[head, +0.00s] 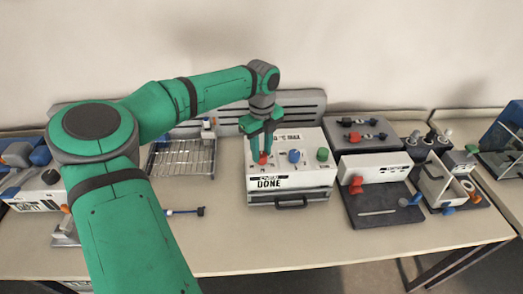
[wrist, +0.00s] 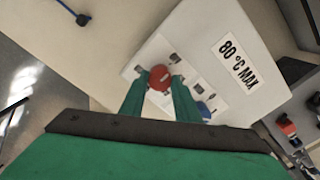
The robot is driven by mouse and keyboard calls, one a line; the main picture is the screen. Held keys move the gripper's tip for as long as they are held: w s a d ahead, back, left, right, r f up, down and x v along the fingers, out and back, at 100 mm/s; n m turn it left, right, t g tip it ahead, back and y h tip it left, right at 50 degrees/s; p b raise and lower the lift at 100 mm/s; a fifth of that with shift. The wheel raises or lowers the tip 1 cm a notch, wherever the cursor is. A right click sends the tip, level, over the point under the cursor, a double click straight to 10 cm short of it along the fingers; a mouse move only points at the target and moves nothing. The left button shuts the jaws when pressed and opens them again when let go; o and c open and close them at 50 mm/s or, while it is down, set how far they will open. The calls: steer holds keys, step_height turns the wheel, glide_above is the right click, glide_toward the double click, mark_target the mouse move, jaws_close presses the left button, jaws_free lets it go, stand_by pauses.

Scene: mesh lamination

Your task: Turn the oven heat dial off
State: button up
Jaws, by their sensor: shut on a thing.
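The oven (head: 290,182) is a white box on the bench with a drawer-like handle (head: 291,203) at its front and a label reading DONE. On its top stand a red dial (head: 263,160), a blue dial (head: 294,156) and a green dial (head: 322,154). Which one is the heat dial I cannot tell from the markings. My gripper (head: 262,152) points down over the oven's left side and is shut on the red dial. In the wrist view the red dial (wrist: 159,76) shows between the fingertips (wrist: 158,82); the blue dial (wrist: 203,109) is partly hidden behind a finger.
A wire rack (head: 182,160) stands left of the oven. A grey slotted panel (head: 300,104) is behind it. Right of the oven are a dark tray (head: 382,215) and a board with red and blue parts (head: 365,137). The bench front is mostly clear.

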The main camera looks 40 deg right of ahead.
mark_target(262, 155)
steer(key=shift+r+n, duration=0.1)
steer(key=shift+n, duration=0.3)
steer(key=o, duration=1)
steer(key=shift+o, duration=0.2)
step_height(262, 155, up, 11)
steer(key=shift+f, duration=0.2)
